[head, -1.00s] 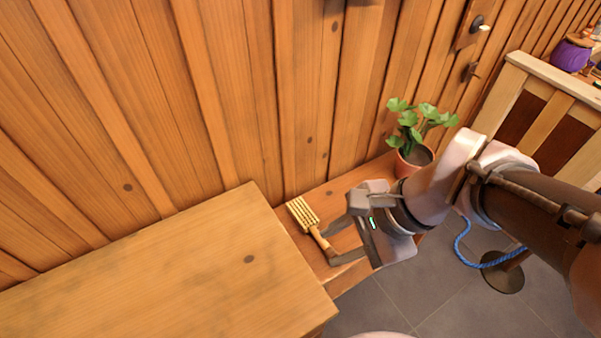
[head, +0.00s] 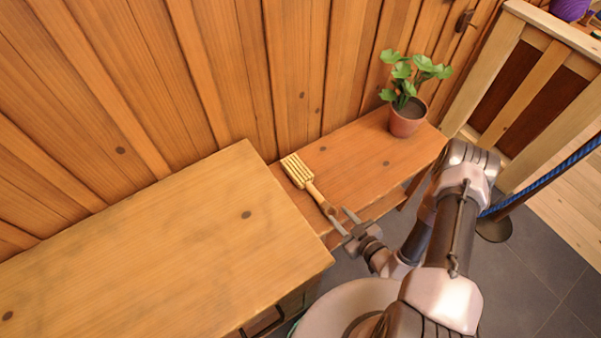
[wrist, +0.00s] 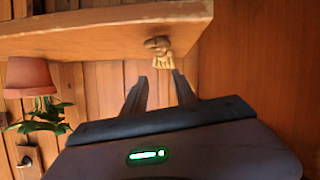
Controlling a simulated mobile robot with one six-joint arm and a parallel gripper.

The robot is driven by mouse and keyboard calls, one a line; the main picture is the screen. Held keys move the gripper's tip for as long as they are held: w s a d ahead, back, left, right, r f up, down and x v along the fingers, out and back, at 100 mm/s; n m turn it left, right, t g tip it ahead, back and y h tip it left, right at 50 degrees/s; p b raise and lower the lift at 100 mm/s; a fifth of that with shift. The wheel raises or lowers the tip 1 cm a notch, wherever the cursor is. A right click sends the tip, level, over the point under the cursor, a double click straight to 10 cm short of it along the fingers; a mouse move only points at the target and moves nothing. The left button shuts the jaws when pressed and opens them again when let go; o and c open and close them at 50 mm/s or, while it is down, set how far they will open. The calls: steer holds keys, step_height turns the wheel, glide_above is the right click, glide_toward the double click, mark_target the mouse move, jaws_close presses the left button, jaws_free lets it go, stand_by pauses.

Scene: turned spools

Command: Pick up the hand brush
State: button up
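The hand brush (head: 301,174) lies on the reddish wooden shelf (head: 350,160), its pale ridged head toward the wall and its handle toward the shelf's front edge. My gripper (head: 339,213) is at that front edge, fingers apart, close to the handle's end. In the wrist view the brush (wrist: 159,44) shows end-on at the shelf edge (wrist: 90,30), in line with the gap between my open fingers (wrist: 159,76). Nothing shows between the fingers; I cannot tell whether a fingertip touches the handle.
A higher, lighter wooden top (head: 160,245) adjoins the shelf on the left. A potted plant (head: 407,118) stands at the shelf's right end, with bare shelf between it and the brush. The plank wall (head: 200,70) runs behind. Grey floor lies in front.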

mark_target(314, 191)
steer(key=b+x, duration=0.3)
steer(key=x, duration=0.8)
steer(key=shift+w+a+f+b, duration=0.1)
steer(key=shift+a+b, duration=0.1)
steer(key=shift+b, duration=0.1)
steer(key=b+x, duration=0.2)
steer(key=x, duration=0.3)
steer(key=shift+a+b, duration=0.3)
steer(key=shift+b, duration=0.05)
jaws_close()
